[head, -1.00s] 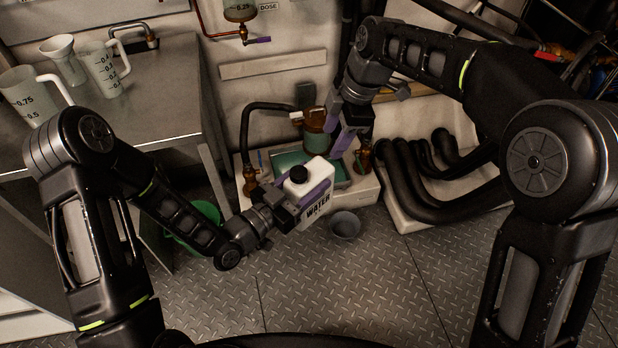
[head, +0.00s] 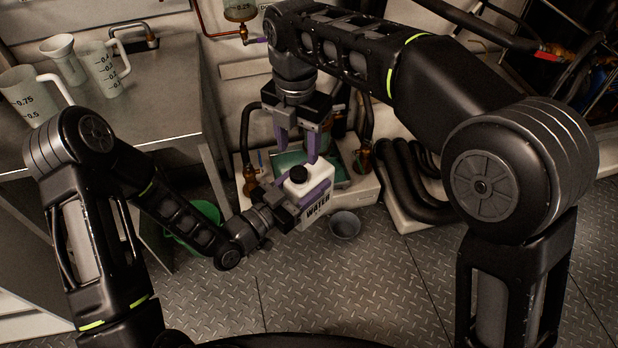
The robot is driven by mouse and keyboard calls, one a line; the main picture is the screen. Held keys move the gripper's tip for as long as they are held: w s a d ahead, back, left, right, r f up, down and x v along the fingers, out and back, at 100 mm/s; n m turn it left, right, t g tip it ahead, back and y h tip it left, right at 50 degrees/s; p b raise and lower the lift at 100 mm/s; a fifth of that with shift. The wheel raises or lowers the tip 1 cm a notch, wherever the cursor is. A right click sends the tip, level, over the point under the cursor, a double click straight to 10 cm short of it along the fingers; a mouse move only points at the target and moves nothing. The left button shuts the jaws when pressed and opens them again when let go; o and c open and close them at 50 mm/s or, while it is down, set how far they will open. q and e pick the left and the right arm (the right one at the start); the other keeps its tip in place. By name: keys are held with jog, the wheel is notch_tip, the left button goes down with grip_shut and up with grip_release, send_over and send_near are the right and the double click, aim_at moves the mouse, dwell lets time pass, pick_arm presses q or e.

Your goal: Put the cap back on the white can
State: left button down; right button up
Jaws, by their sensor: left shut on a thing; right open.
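The white can (head: 318,208), marked WATER, is held upright by my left gripper (head: 307,200), whose purple fingers are shut around its body. A black cap (head: 299,175) sits at the top of the can; whether it is tight cannot be told. My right gripper (head: 297,157) is open and points down, with its purple fingertips apart just above the cap and can top. Nothing shows between its fingers.
A basin of greenish liquid (head: 337,175) with brass fittings stands behind the can. A small grey bucket (head: 345,226) is on the floor to the right, and a green tub (head: 207,212) to the left. Jugs (head: 107,72) stand on the metal bench. Black hoses (head: 405,180) lie at right.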

aim_at(298, 172)
notch_tip(298, 172, down, 7)
jog(key=shift+r, duration=0.1)
dwell(0.3)
grip_shut()
dwell(0.5)
